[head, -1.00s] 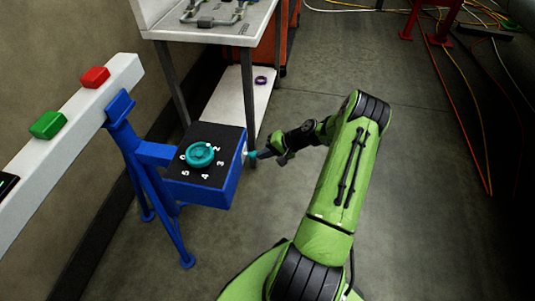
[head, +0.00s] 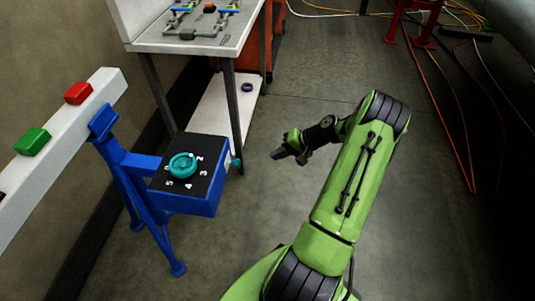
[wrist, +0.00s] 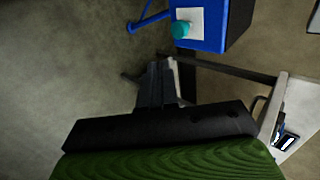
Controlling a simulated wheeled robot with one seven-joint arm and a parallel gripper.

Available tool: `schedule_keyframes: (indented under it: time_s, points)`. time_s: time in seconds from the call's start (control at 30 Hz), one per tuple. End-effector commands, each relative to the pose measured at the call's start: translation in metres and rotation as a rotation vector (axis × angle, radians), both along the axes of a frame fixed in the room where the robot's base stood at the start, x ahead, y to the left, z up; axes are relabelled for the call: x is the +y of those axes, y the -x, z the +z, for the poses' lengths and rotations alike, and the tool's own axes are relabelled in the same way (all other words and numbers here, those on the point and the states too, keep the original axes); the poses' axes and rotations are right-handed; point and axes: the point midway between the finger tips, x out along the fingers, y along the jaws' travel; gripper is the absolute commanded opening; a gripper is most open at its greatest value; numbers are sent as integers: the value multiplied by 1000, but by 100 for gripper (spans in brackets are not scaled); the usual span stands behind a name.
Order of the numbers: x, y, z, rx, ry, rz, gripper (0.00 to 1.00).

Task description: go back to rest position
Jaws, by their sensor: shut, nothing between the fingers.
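My gripper (head: 277,155) is shut and empty, held in the air to the right of the blue box, with a clear gap between them. In the wrist view its fingers (wrist: 157,85) are together. The blue box (head: 203,205) has a black top with a teal round dial (head: 183,165) and white numbers around it. A teal knob (head: 237,162) sits on the box's right side; it also shows on a white plate in the wrist view (wrist: 180,30).
A blue stand (head: 140,205) carries the box. A white beam (head: 60,150) with a green button (head: 33,141) and a red button (head: 78,93) is at the left. A workbench (head: 235,40) stands behind. Cables (head: 455,115) lie on the floor at the right. Floor between is clear.

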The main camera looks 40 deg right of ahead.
Motion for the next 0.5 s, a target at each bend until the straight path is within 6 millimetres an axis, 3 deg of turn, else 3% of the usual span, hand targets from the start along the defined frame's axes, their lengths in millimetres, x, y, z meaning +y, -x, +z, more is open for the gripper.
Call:
schedule_keyframes:
  time_s: [0.33, 0.43, 0.5]
  points:
    - [0, 1, 5, 4, 7, 7, 0]
    - [16, -8, 34, 35, 65, 78, 0]
    - [40, -17, 73, 77, 149, 166, 0]
